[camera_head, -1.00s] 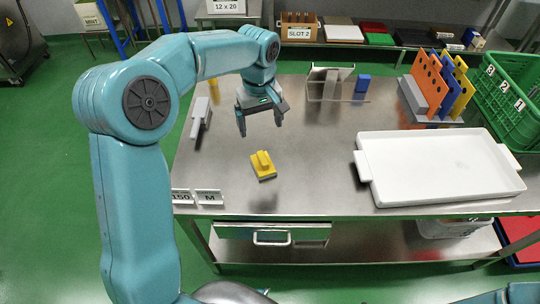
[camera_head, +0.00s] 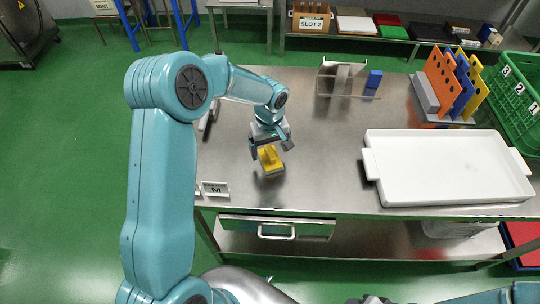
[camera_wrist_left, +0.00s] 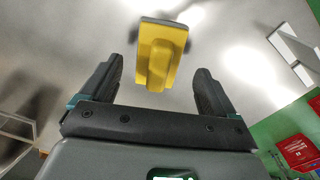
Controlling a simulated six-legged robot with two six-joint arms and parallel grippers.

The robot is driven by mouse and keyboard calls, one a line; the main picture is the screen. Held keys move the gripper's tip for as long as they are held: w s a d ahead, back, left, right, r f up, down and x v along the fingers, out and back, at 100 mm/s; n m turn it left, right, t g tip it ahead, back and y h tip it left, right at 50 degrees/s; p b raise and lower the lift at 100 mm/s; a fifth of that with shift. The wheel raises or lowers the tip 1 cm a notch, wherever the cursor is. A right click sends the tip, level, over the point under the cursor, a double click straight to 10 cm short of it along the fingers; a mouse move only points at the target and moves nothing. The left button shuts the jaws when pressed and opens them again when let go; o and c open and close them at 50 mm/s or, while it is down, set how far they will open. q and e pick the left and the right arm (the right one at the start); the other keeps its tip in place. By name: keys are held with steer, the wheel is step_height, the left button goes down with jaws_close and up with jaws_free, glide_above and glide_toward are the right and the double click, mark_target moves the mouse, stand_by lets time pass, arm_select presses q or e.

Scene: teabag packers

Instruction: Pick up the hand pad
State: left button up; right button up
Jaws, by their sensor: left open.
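The hand pad (camera_head: 269,156) is a yellow block with a raised yellow grip on a grey base. It lies on the steel table and is partly hidden by my left gripper in the head view. My left gripper (camera_head: 268,152) is over the pad, pointing down, with its fingers apart. In the left wrist view the pad (camera_wrist_left: 160,52) shows between the two dark fingers of the gripper (camera_wrist_left: 158,75), with a gap on each side. I cannot tell how far the fingertips are above the table.
A white tray (camera_head: 372,190) stands on the table to the right. A clear holder (camera_head: 325,75), a blue block (camera_head: 374,78) and a rack of coloured boards (camera_head: 425,95) stand farther back. The table between pad and tray is clear.

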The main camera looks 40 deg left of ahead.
mark_target(270, 151)
arm_select(q)
step_height(270, 151, down, 2)
steer(key=shift+f, duration=0.2)
steer(key=c, duration=1.2)
steer(key=shift+w+r, duration=0.15)
steer(key=shift+r, duration=0.1)
steer(key=shift+c, duration=0.2)
step_height(270, 151, up, 20)
steer(key=shift+f+b, duration=0.2)
steer(key=shift+b, duration=0.25)
steer(key=o, duration=0.5)
steer(key=c, duration=0.3)
